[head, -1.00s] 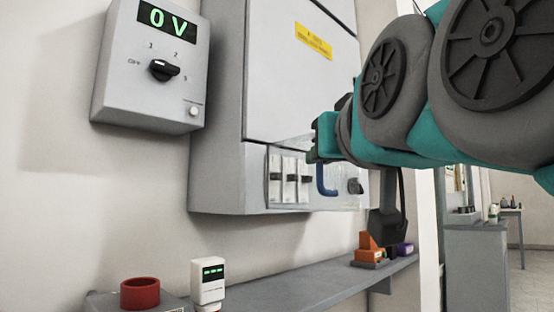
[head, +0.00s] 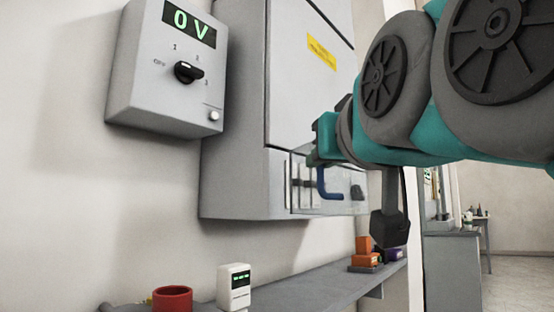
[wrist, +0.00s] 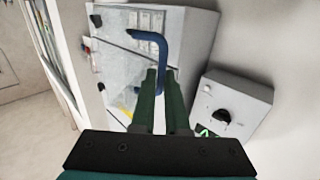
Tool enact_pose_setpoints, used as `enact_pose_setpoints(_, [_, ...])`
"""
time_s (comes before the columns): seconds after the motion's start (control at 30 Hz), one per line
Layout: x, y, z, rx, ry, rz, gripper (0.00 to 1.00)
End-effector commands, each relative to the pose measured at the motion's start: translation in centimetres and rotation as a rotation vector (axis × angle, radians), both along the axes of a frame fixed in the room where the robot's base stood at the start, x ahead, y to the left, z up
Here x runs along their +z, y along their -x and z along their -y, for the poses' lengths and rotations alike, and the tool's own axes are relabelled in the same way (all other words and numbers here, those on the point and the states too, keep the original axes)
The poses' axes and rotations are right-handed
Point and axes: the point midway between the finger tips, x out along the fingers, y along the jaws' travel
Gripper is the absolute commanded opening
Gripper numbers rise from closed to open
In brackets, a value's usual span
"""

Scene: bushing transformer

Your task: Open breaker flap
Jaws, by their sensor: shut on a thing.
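The clear breaker flap (head: 300,203) is on the lower front of the grey cabinet, over white breakers. It looks hazy and angled, with the breakers and a dark knob showing faintly through it. In the wrist view the flap (wrist: 112,72) is a see-through sheet that seems to stand out from the cabinet front. My gripper (head: 318,150) is at the flap, shut on a blue bent handle (head: 322,183). In the wrist view the handle (wrist: 162,50) runs out from between the green fingers (wrist: 160,75) and bends left. Its join to the flap is unclear.
A grey box with a 0 V display (head: 165,70) and dial hangs left of the cabinet (head: 235,165). Below, a shelf (head: 320,288) carries a red ring (head: 172,298), a white device (head: 234,285) and orange blocks (head: 365,252). Open floor lies at the far right.

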Motion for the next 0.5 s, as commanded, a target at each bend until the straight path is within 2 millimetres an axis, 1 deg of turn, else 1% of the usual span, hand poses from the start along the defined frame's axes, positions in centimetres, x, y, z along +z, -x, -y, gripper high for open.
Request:
enact_pose_setpoints(0.37, [-0.25, -0.09, 0.0, 0.0, 0.001, -0.006, 0.0])
enact_pose_setpoints(0.4, [-0.25, -0.09, 0.0, 0.0, 0.001, -0.006, 0.16])
enact_pose_setpoints(0.5, [-0.2, -0.07, 0.0, 0.0, 0.001, -0.004, 0.28])
